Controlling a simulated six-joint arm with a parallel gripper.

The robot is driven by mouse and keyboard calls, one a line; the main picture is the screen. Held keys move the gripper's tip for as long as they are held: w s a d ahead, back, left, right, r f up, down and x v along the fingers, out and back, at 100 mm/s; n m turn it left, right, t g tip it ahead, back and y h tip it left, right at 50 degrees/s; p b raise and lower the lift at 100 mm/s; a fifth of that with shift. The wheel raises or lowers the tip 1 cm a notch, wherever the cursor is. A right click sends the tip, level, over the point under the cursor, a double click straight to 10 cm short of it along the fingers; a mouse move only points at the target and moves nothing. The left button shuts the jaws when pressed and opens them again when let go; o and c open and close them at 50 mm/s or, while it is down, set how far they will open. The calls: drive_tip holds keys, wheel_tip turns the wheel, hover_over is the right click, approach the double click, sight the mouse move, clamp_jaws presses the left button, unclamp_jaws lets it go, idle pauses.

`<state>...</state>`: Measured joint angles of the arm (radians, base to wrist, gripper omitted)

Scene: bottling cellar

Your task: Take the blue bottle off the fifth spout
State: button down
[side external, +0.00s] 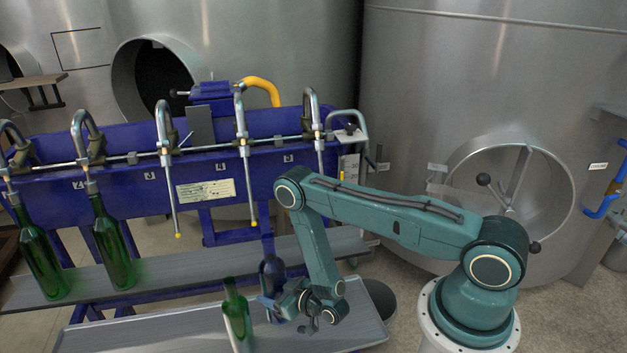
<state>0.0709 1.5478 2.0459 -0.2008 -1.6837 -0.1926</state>
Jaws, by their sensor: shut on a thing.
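The blue bottle (272,268) is upright and dark blue, in the middle of the side view, low and in front of the filler. My gripper (275,304) is shut on its lower body, partly hiding it. The fifth spout (319,148) hangs at the right end of the row, above a panel marked 5; its lower end is hidden behind my arm. The bottle's neck is to the left of that spout and below it, apart from it. Whether the bottle's base touches the front tray (170,335) cannot be told.
Two green bottles (41,262) (112,250) stand on the rear shelf (190,267) under the left spouts. The fourth spout (245,165) hangs empty nearby. The tray's right part is clear.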

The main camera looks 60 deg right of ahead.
drive_tip(key=shift+s+d+f+m+h, duration=0.15)
drive_tip(key=shift+s+d+f+h, duration=0.05)
drive_tip(key=shift+s+f, duration=0.5)
drive_tip(key=shift+s+d+f+m+h, duration=0.15)
drive_tip(key=shift+s+f+h, duration=0.05)
drive_tip(key=shift+s+f, duration=0.45)
drive_tip(key=shift+f, duration=0.25)
drive_tip(key=shift+f, duration=1.45)
drive_tip(key=shift+w+r, duration=0.1)
